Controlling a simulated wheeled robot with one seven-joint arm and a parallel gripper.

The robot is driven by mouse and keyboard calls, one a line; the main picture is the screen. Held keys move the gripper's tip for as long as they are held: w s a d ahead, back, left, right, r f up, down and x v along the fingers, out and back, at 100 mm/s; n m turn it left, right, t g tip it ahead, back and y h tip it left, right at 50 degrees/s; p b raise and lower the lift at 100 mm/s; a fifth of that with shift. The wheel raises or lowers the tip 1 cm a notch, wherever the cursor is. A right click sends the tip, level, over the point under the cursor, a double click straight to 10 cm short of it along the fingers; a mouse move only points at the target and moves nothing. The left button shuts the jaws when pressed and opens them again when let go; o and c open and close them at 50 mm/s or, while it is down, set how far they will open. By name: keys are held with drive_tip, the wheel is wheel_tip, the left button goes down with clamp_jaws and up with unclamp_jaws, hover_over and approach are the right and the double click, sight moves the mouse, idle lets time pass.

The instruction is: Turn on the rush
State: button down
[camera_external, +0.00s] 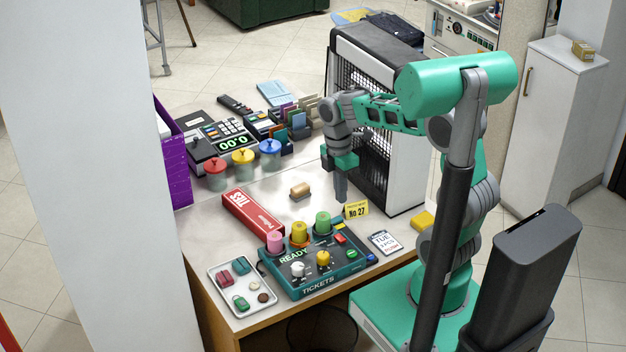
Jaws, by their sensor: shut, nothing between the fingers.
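A teal ticket machine (316,283) marked "TICKETS" stands at the table's front, with "READY" lit on its face. It has a white knob (297,269), a yellow knob (323,259), a red button (340,239) and small coloured buttons at its right end. Pink, orange and green rolls stand along its back. No part labelled "rush" can be read at this size. My gripper (341,198) points down, shut and empty, above the table behind the machine's right end. It is close to the yellow "No 27" card (356,210); whether they touch is unclear.
A large heater-like unit (405,170) stands just right of my gripper. A red box (252,222) and a wooden stamp (300,191) lie behind the machine. A white tray (215,285) sits to its left, a "TUE" card (383,242) to its right. Lidded jars stand farther back.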

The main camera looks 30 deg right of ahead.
sight(344, 240)
drive_tip(key=f, duration=0.4)
drive_tip(key=s+f+p, duration=0.1)
drive_tip(key=f, duration=0.7)
drive_tip(key=shift+s+f, duration=0.3)
drive_tip(key=shift+f, duration=0.05)
drive_tip(key=shift+s+f, duration=0.25)
drive_tip(key=shift+f, duration=0.05)
